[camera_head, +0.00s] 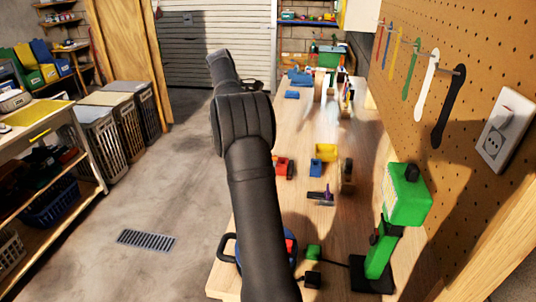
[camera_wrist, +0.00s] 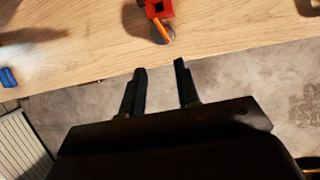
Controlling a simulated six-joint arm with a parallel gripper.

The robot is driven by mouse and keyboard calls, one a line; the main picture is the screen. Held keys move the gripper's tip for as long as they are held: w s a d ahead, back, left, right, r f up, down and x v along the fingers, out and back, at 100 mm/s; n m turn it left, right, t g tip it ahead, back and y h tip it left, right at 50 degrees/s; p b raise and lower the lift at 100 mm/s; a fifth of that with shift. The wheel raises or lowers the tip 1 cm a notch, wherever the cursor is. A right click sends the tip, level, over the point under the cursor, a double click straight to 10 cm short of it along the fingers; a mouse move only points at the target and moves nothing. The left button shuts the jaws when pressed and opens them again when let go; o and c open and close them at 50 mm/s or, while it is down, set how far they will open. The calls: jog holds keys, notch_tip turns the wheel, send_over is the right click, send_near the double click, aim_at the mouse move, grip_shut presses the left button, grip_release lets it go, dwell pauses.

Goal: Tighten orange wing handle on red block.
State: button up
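The red block (camera_wrist: 158,8) lies on the wooden bench at the top of the wrist view, partly cut off by the picture edge. Its orange wing handle (camera_wrist: 166,30) points down toward the bench edge. In the head view the red block (camera_head: 283,167) shows just right of my dark arm; the handle is too small or hidden there. My gripper (camera_wrist: 158,66) has two black fingers spread apart with nothing between them. In the wrist view its tips are below the handle, near the bench edge, apart from it. I cannot make out the gripper in the head view.
The bench (camera_head: 300,200) also holds a yellow block (camera_head: 325,152), a blue block (camera_head: 316,169), a purple item (camera_head: 321,195) and a green stand device (camera_head: 405,195). A pegboard (camera_head: 450,90) with hanging tools borders the right side. Open floor lies left.

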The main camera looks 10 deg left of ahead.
jog(key=d+f+n, duration=0.1)
jog(key=d+f, duration=0.1)
jog(key=f, duration=0.2)
jog(key=w+d+f+n, duration=0.1)
jog(key=d+f, duration=0.1)
jog(key=f, duration=0.3)
jog(key=d+f+n, duration=0.1)
jog(key=f, duration=0.4)
jog(key=shift+w+d+f+n, duration=0.15)
jog(key=shift+w+d+n, duration=0.15)
jog(key=shift+d+n, duration=0.1)
grip_shut()
